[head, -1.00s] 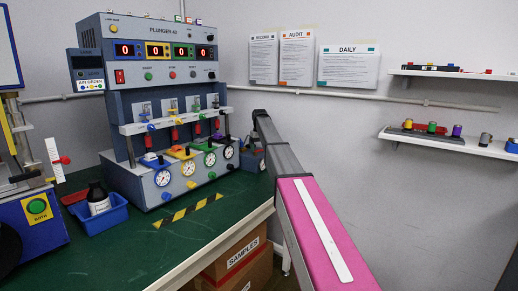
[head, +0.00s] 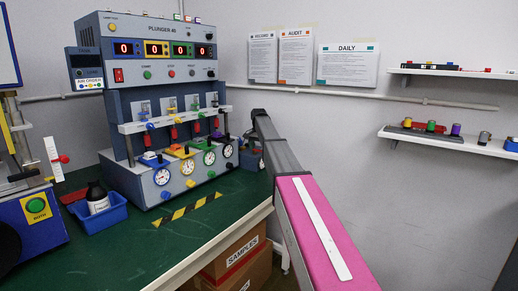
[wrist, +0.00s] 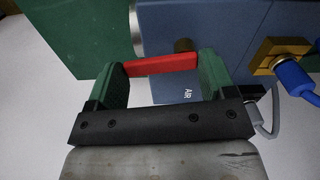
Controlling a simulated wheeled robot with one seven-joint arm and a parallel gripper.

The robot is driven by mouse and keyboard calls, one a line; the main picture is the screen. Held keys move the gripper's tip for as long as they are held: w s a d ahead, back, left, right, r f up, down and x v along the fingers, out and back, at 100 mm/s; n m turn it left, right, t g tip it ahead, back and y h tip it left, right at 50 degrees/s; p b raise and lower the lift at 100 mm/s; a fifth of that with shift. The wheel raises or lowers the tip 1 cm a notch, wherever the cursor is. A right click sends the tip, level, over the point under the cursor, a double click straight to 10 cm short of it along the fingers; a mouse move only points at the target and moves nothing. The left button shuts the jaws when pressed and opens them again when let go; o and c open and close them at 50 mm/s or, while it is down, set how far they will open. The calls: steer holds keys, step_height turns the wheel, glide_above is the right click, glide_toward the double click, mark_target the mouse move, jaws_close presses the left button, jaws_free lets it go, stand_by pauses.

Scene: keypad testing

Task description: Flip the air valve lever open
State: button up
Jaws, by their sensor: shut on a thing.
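The red air valve lever (wrist: 150,66) lies crosswise between the two green fingers of my gripper (wrist: 162,63) in the wrist view. One finger is at each end of the lever, and the gripper is shut on it. A brass stem (wrist: 183,45) shows behind the lever on a blue housing (wrist: 225,25). The word AIR (wrist: 187,93) is printed on the housing just below. In the head view my arm reaches to the right end of the test machine (head: 150,75); the lever and fingertips are too small and hidden to make out there.
A brass fitting with a blue plug (wrist: 292,75) sits close to the right finger. In the head view, a blue bin with a dark bottle (head: 100,215) stands on the green bench (head: 130,260). Wall shelves (head: 450,140) are at the right.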

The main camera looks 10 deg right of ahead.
steer(key=shift+s+a+m, duration=0.1)
steer(key=shift+s+m, duration=0.05)
steer(key=shift+m, duration=0.45)
steer(key=o, duration=0.9)
steer(key=shift+r, duration=5.4)
